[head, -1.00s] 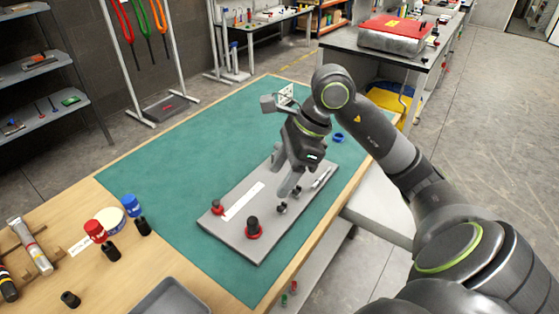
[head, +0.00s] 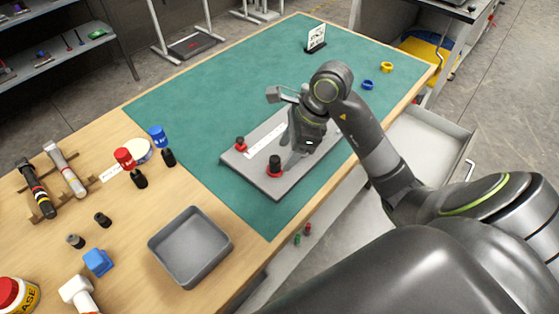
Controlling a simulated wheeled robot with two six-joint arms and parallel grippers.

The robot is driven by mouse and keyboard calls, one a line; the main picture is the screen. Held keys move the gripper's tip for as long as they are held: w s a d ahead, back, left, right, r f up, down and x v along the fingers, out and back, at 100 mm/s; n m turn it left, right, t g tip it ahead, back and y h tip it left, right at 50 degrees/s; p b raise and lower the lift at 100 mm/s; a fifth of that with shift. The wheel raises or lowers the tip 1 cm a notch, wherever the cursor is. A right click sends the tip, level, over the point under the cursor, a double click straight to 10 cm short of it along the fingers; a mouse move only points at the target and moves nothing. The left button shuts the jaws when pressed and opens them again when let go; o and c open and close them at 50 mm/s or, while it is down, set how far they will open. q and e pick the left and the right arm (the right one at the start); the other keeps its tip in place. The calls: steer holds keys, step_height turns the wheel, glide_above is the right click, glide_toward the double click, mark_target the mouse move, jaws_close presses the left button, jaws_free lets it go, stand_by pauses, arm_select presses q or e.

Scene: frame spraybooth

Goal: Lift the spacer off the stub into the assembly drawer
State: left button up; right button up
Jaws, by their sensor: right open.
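A grey plate (head: 294,182) lies on the green mat. On its near part stands a black stub (head: 274,160) with a red ring, likely the spacer (head: 275,172), around its base. A smaller black-and-red stub (head: 241,144) stands at the plate's left corner. My right gripper (head: 289,163) is open, pointing down just right of the near stub; I cannot tell whether it touches it. The gripper hides the plate's right part. A pale open drawer (head: 432,132), likely the assembly drawer, sticks out below the table's right edge, partly behind my arm. My left gripper is out of view.
A blue ring (head: 368,85), a yellow ring (head: 387,68) and a small upright sign (head: 316,38) are on the mat's far part. A grey tray (head: 190,247) sits at the table's near edge. Bottles and tools crowd the left. The mat's left part is clear.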

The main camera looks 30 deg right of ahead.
mark_target(278, 158)
steer(key=shift+x, duration=2.65)
steer(key=c, duration=1.1)
steer(key=shift+o, duration=0.2)
steer(key=shift+r, duration=0.15)
steer(key=shift+r+p, duration=0.35)
steer(key=shift+r, duration=0.65)
steer(key=shift+r+p, duration=2.1)
steer(key=shift+r, duration=0.05)
